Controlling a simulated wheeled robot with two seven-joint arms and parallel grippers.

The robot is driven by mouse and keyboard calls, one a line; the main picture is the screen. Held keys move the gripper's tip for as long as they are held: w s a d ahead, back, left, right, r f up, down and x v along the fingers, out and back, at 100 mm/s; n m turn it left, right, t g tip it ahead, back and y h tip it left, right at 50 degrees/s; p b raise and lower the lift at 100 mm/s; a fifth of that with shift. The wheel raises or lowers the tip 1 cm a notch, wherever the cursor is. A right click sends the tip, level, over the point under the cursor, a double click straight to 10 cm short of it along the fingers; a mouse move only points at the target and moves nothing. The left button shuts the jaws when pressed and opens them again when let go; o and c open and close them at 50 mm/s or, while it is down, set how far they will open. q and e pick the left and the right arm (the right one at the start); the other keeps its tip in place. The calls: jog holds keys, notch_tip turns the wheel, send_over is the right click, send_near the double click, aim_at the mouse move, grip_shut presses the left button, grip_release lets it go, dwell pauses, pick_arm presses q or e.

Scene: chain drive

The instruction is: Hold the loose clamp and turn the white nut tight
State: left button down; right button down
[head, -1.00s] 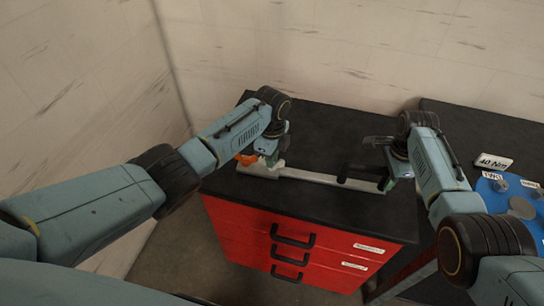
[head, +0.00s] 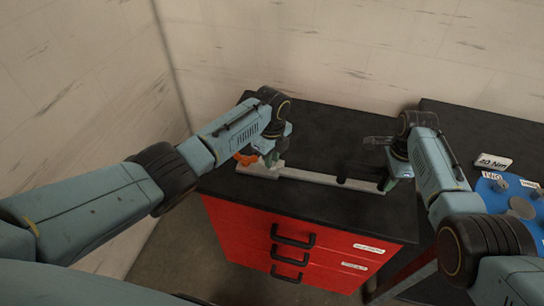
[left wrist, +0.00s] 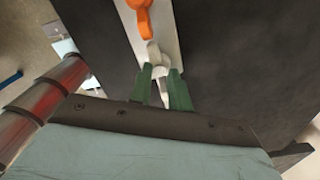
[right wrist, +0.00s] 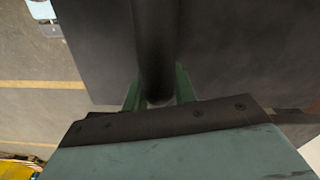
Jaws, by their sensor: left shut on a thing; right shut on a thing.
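A long pale grey bar (head: 310,177) lies along the front of the black table top. At its left end sits an orange part (head: 246,158), also seen at the top of the left wrist view (left wrist: 142,18). My left gripper (head: 272,160) is shut on a small pale piece (left wrist: 157,62) just beside the orange part; I cannot tell if this is the clamp or the white nut. My right gripper (head: 388,178) is at the bar's right end. In the right wrist view its green fingers are around a thick black rod (right wrist: 156,50).
The red drawer cabinet (head: 250,225) carries the black table top (head: 330,125), whose back is clear. At the right, a second dark table holds a blue round holder (head: 500,192) and a "40 Nm" label (head: 494,162).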

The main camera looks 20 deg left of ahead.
pick_arm(q)
jog(key=c, duration=1.4)
grip_release()
notch_tip(320, 180, up, 12)
pick_arm(e)
jog(key=c, duration=1.1)
grip_release()
jog(key=shift+o, duration=0.2)
jog(key=shift+r, duration=0.15)
